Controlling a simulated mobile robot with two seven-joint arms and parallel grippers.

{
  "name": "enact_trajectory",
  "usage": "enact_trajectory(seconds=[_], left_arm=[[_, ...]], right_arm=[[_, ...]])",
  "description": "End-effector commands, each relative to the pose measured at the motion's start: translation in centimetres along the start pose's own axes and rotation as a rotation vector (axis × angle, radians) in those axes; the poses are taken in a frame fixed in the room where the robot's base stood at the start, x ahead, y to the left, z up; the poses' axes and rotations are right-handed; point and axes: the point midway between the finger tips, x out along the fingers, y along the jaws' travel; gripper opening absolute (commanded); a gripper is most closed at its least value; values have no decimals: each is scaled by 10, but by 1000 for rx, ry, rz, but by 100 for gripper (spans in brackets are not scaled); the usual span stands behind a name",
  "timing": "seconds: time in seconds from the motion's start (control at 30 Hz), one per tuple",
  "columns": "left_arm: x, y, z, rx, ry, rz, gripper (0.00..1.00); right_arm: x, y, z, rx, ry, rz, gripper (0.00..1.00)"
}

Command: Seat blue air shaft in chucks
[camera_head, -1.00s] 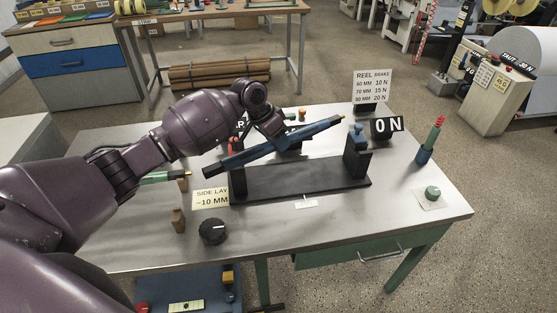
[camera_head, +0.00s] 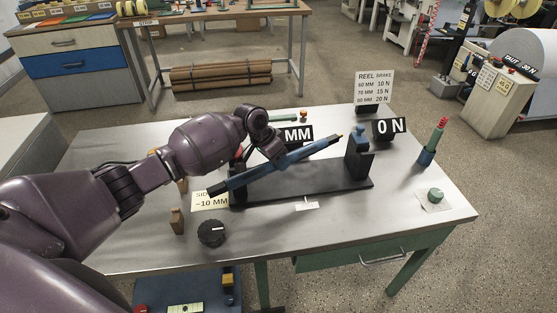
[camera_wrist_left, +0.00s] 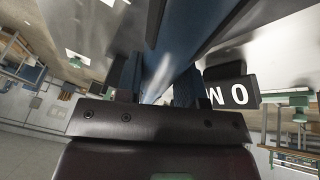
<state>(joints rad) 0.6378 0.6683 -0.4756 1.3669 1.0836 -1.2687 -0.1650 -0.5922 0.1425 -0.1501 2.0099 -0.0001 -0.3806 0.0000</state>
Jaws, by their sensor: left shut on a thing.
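The blue air shaft (camera_head: 306,152) is held by my left gripper (camera_head: 277,160) near its middle. The shaft is tilted, its right end higher in the picture, and it hangs over the black chuck stand. The stand has a dark base (camera_head: 310,182) and a right chuck (camera_head: 357,158) with a blue top. The left chuck (camera_head: 238,192) is mostly hidden behind the shaft's left part. I cannot tell whether the shaft touches either chuck. In the left wrist view the shaft (camera_wrist_left: 185,30) runs up between the fingers (camera_wrist_left: 158,88). My right gripper is not in view.
The metal table (camera_head: 400,210) carries a black knob (camera_head: 211,233), a side lay card (camera_head: 210,201), a reel brake sign (camera_head: 374,87), a "0 N" display (camera_head: 389,129), a green and blue post (camera_head: 431,143) and a green button (camera_head: 435,195).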

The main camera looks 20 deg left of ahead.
Motion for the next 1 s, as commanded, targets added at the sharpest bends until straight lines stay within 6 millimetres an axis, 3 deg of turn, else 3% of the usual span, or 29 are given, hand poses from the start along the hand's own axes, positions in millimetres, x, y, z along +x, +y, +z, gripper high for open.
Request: enact_trajectory(seconds=[0.67, 0.7, 0.87, 1.0], left_arm=[[9, -2, 3, 1, 3, -1, 0], [10, -2, 4, 0, 0, 0, 38], [10, -2, 4, 0, 0, 0, 61], [10, -2, 4, 0, 0, 0, 61]], right_arm=[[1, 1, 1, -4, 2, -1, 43], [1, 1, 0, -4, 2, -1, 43], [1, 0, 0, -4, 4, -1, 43], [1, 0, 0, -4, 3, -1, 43]])
